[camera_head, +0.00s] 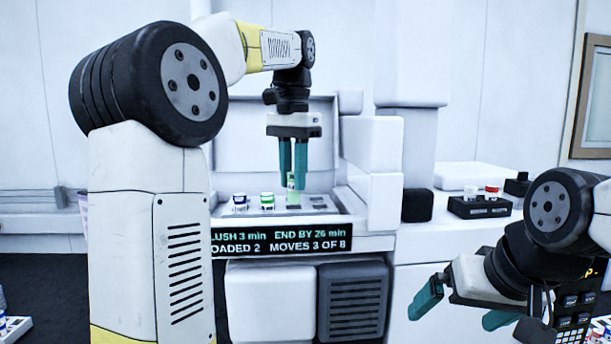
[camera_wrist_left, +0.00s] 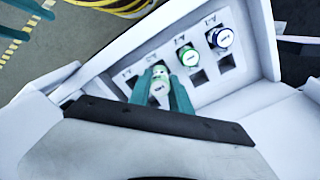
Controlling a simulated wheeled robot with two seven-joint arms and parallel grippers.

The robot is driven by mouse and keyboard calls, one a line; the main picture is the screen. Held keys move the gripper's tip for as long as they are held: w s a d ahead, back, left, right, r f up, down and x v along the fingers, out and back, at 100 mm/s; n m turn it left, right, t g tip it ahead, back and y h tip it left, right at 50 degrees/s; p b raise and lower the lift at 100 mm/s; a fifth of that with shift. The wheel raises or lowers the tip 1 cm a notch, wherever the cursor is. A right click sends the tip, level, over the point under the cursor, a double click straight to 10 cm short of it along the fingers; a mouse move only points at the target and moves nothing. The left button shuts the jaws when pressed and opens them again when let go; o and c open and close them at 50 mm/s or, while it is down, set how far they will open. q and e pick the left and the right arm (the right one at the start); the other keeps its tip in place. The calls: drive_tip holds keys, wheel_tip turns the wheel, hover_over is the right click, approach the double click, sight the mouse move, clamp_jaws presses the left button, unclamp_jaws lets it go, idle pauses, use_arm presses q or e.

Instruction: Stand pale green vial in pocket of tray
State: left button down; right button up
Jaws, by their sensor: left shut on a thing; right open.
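The tray (camera_head: 335,209) is a white panel with dark pockets inside the white machine. It also shows in the left wrist view (camera_wrist_left: 211,89). My left gripper (camera_head: 293,185) points straight down over the tray and is shut on the pale green vial (camera_head: 292,194). The vial is upright, and its pale cap shows between the fingers in the left wrist view (camera_wrist_left: 160,74). Its lower end is at or just above the tray; I cannot tell whether it is inside a pocket. My right gripper (camera_head: 463,308) is open and empty at lower right, away from the tray.
A green-capped vial (camera_head: 267,201) and a blue-capped vial (camera_head: 240,201) stand in the tray left of the held vial. Empty pockets lie to its right. A black rack (camera_head: 480,210) with white-capped and red-capped vials stands on the right counter. A display (camera_head: 280,242) fronts the machine.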

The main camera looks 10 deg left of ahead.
sight(294, 203)
use_arm(q)
drive_tip(key=shift+f, duration=0.25)
drive_tip(key=shift+f, duration=1.05)
drive_tip(key=shift+f, duration=0.15)
drive_tip(key=shift+f, duration=0.5)
drive_tip(key=c, duration=1.1)
unclamp_jaws()
drive_tip(key=o, duration=0.4)
